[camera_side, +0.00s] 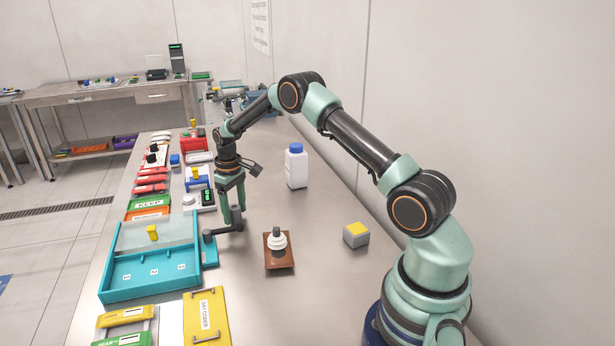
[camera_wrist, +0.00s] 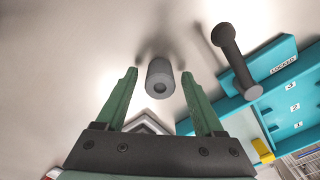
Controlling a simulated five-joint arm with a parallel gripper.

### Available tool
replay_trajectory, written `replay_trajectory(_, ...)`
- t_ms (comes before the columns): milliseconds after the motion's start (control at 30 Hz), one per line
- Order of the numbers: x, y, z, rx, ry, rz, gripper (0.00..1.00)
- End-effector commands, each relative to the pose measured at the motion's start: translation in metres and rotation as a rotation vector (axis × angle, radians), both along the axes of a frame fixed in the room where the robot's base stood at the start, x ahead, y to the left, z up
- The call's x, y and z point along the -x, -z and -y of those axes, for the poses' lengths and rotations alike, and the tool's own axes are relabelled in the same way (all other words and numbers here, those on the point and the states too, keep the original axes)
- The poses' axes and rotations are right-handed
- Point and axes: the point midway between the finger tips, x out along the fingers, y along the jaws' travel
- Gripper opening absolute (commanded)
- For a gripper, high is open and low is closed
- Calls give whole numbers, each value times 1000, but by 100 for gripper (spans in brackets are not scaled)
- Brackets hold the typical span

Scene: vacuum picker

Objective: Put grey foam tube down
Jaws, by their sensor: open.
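The grey foam tube (camera_wrist: 160,72) shows in the wrist view as a short grey cylinder with a hole in the end facing the camera. It sits between the green fingertips of my gripper (camera_wrist: 159,75), with a visible gap on each side. My gripper is open and not holding it. In the side view my gripper (camera_side: 232,218) points down at the table, just right of the teal tray. There the fingers largely hide the tube, and I cannot make it out clearly.
A dark bar handle (camera_side: 222,233) is close beside my fingers, by the teal tray (camera_side: 150,276) with numbered places. A brown plate (camera_side: 280,262) holds a white-and-black piece. A grey-yellow block (camera_side: 356,236) and a blue-capped white bottle (camera_side: 296,168) stand to the right, with bare table between.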

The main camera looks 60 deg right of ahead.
Motion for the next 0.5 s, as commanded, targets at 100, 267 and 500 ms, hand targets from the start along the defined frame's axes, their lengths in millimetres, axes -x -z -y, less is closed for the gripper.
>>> replay_trajectory(100,-1,-22,0,1,0,4,70)
replay_trajectory(267,-1,-56,0,2,0,5,70)
replay_trajectory(500,-1,-97,0,1,0,4,70)
